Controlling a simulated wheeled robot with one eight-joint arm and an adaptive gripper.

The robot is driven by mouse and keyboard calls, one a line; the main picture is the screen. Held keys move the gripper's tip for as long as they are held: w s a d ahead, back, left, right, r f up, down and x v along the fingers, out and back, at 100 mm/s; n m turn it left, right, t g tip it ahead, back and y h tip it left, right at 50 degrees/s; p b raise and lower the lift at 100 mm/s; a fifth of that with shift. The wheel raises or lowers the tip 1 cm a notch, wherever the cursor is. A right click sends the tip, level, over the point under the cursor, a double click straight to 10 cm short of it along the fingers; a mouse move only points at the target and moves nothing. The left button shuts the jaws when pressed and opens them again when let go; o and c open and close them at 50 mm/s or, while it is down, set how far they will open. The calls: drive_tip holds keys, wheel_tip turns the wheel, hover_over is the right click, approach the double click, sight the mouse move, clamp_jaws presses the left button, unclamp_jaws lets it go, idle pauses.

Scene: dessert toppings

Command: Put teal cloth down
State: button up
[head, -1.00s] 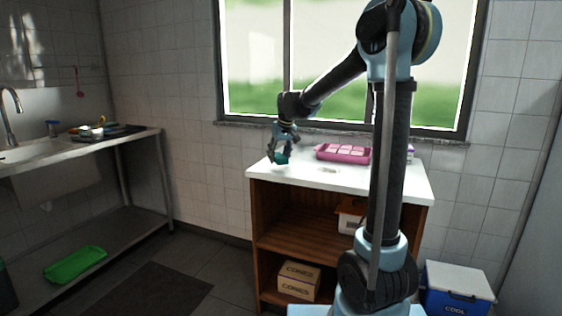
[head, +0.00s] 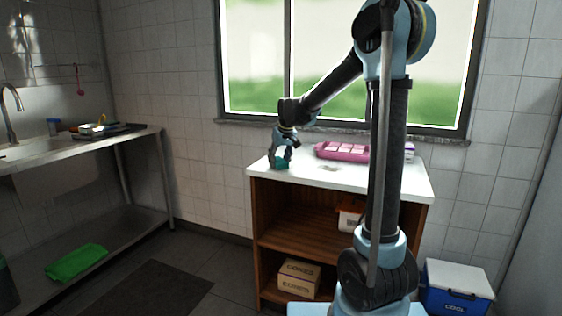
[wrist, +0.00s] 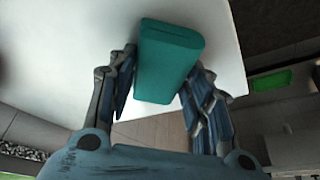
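The teal cloth (wrist: 168,65) is a folded, block-like bundle. In the wrist view it sits between the two fingers of my gripper (wrist: 163,82), which lie close along its left and right sides. The fingers look shut on it. In the head view the cloth (head: 281,163) is at the front left corner of the white counter top (head: 375,183), with my gripper (head: 280,155) above and around it. It is at or very near the surface; whether it rests there I cannot tell.
A pink tray (head: 342,152) with compartments stands at the back of the counter. The counter between it and the cloth is mostly clear. Boxes (head: 299,279) sit on the shelves below. A blue cooler (head: 456,290) stands at right. A metal sink bench (head: 130,139) is at left.

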drive_tip(key=o, duration=0.4)
drive_tip(key=shift+r, duration=0.4)
drive_tip(key=v, duration=1.2)
drive_tip(key=s+d+f+m+h, duration=0.1)
drive_tip(key=s+d+f, duration=0.3)
drive_tip(key=s+d, duration=0.4)
drive_tip(key=s+d+f+m, duration=0.1)
drive_tip(key=s+d+f, duration=0.4)
drive_tip(key=s, duration=0.6)
drive_tip(key=s+d+f+m, duration=0.1)
drive_tip(key=s+d+f, duration=0.2)
drive_tip(key=s+f, duration=0.2)
drive_tip(key=s+d+f+m+g, duration=0.1)
drive_tip(key=s+d+f, duration=0.2)
drive_tip(key=s+f, duration=0.2)
drive_tip(key=s+d+f+h, duration=0.1)
drive_tip(key=s+d+f, duration=0.2)
drive_tip(key=s+f, duration=0.2)
drive_tip(key=shift+s+d+f+m+g, duration=0.1)
drive_tip(key=shift+s+m+g, duration=0.1)
drive_tip(key=shift+s, duration=0.5)
drive_tip(key=shift+s+d+m+g, duration=0.1)
drive_tip(key=shift+s+d+m, duration=0.1)
drive_tip(key=shift+s, duration=0.45)
